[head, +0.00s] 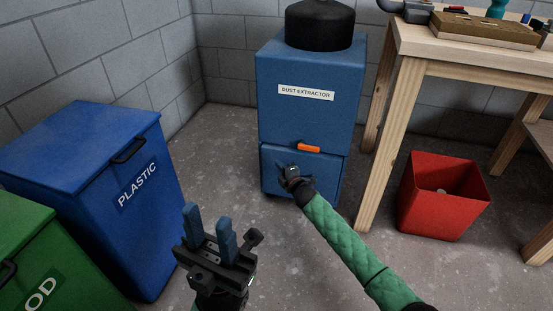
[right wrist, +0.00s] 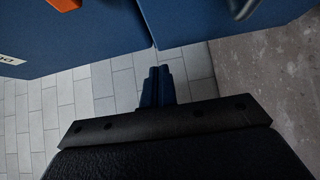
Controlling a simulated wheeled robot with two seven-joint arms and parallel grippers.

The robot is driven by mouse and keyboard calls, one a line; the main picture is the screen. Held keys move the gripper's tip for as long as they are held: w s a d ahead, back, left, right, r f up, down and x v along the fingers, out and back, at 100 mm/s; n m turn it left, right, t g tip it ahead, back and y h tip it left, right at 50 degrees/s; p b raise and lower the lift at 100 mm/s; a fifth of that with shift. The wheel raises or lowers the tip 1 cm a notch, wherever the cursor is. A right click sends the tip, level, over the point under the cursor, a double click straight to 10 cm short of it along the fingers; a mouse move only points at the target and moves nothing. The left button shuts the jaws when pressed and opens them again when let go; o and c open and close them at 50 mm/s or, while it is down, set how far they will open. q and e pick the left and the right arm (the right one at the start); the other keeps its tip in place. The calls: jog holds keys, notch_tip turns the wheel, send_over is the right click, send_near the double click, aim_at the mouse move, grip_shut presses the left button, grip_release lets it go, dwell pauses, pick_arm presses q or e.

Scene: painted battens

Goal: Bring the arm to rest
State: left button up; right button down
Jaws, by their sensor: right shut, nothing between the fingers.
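My right gripper (head: 283,170) is at the end of the green-sleeved arm, in front of the lower part of the blue dust extractor (head: 305,115). In the right wrist view its two blue fingers (right wrist: 158,86) are pressed together with nothing between them. I cannot tell from the head view whether it touches the extractor's front. My left gripper (head: 209,218) is in the lower middle of the head view, its two blue fingers upright and apart, with nothing between them. The extractor's orange latch (head: 308,147) sits just above the right gripper.
A blue plastic bin (head: 88,150) and a green bin (head: 45,260) stand at the left. A wooden workbench (head: 470,70) stands at the right, with a red bin (head: 440,210) beneath its edge. Bare concrete floor (head: 215,150) lies between the blue bin and the extractor.

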jog(key=p+v, duration=0.1)
jog(key=v, duration=0.6)
jog(key=shift+p, duration=0.4)
jog(key=shift+s+a+r, duration=0.15)
